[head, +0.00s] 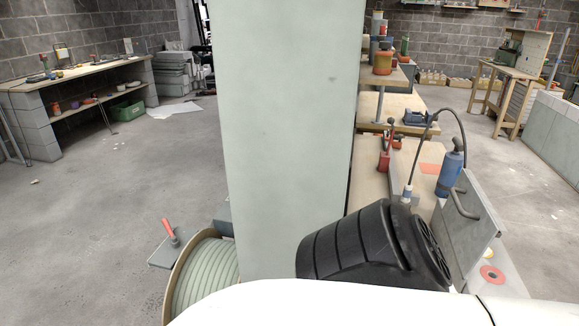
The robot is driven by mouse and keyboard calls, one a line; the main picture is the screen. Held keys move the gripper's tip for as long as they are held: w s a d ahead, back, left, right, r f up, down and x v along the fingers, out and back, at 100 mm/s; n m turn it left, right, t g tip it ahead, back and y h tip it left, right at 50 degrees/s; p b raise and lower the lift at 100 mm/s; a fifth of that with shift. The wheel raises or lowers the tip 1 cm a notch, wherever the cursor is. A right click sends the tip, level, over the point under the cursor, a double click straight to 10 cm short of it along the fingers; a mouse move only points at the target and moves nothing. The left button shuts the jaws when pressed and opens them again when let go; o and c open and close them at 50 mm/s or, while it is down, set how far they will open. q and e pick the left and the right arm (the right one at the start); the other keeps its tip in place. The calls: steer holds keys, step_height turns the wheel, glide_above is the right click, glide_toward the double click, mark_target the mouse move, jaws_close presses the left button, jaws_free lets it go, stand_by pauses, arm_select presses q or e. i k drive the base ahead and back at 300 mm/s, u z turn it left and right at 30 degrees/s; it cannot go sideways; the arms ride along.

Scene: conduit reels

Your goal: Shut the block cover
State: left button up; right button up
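A grey flat panel with a bent grey bar handle (461,204) stands tilted at the right, partly behind a black ribbed body. This panel (470,240) looks like the block cover, standing raised at a slant; its hinge and the block beneath it are hidden or unclear. A pale surface with a red ring-shaped part (492,275) lies just right of the panel's lower edge. Neither of my grippers shows in the head view, so their distance from the cover cannot be seen.
A tall pale green slab (285,130) blocks the middle view. A reel of pale conduit (210,275) stands lower left. A blue cylinder (450,173) with a dark hose and a red tool (385,160) stand on the wooden bench behind the panel. Open floor (110,190) lies left.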

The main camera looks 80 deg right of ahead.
mark_target(472, 222)
steer(key=z, duration=3.65)
steer(key=k, duration=0.5)
steer(key=z, duration=2)
steer(key=i, duration=1.25)
steer(key=u, duration=2.1)
